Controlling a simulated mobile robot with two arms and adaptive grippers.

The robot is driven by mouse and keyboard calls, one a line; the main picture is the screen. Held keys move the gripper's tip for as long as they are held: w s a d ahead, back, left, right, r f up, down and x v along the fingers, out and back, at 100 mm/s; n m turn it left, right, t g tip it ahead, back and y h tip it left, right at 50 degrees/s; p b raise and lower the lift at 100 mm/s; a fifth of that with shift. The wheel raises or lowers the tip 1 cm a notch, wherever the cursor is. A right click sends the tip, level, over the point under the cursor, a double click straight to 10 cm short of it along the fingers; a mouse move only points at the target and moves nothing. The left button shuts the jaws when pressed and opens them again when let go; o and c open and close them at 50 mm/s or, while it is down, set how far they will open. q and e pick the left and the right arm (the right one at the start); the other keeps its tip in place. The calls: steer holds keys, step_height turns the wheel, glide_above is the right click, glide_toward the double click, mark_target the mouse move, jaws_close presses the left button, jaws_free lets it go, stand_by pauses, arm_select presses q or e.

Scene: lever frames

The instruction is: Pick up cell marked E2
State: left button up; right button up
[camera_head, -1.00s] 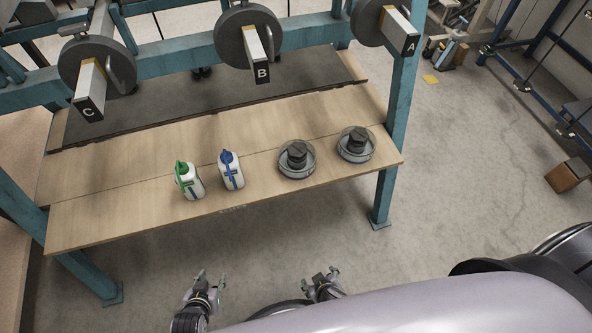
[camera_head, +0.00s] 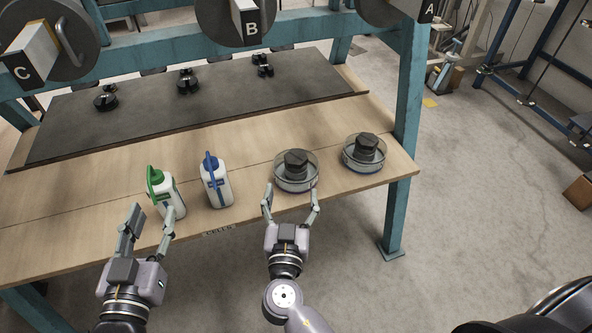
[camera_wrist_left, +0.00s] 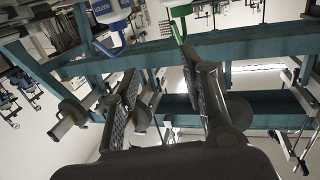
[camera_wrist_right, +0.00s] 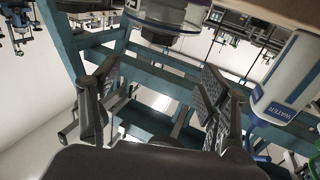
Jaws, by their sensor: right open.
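Two round clear cells with dark tops stand on the wooden table: a nearer one (camera_head: 297,171) and one further right (camera_head: 364,152). I cannot read a marking on either. My right gripper (camera_head: 291,191) is open at the near side of the left cell, its fingers spread towards the cell's two sides. My left gripper (camera_head: 152,209) is open and empty close to the white jug with the green handle (camera_head: 168,193). The left wrist view shows its fingers (camera_wrist_left: 165,85) apart.
A white jug with a blue handle (camera_head: 217,185) stands between the green-handled jug and the cells. A dark mat (camera_head: 220,100) with several small black parts lies behind. Bare wood lies behind the jugs.

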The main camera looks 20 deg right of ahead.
mark_target(296, 156)
steer(key=x, duration=0.7)
steer(key=shift+w, duration=0.25)
steer(key=shift+p+x, duration=0.35)
steer(key=shift+x, duration=2.4)
arm_select(q)
steer(key=f, duration=0.1)
steer(key=f+g, duration=0.2)
steer(key=shift+s+a+f+y, duration=0.2)
steer(key=shift+s+a+y, duration=0.15)
steer(key=shift+a+y, duration=0.05)
arm_select(e)
steer(key=shift+d+f, duration=0.2)
steer(key=shift+s, duration=0.1)
jaws_close()
steer(key=shift+r, duration=0.15)
arm_select(q)
steer(key=shift+d+f, duration=0.1)
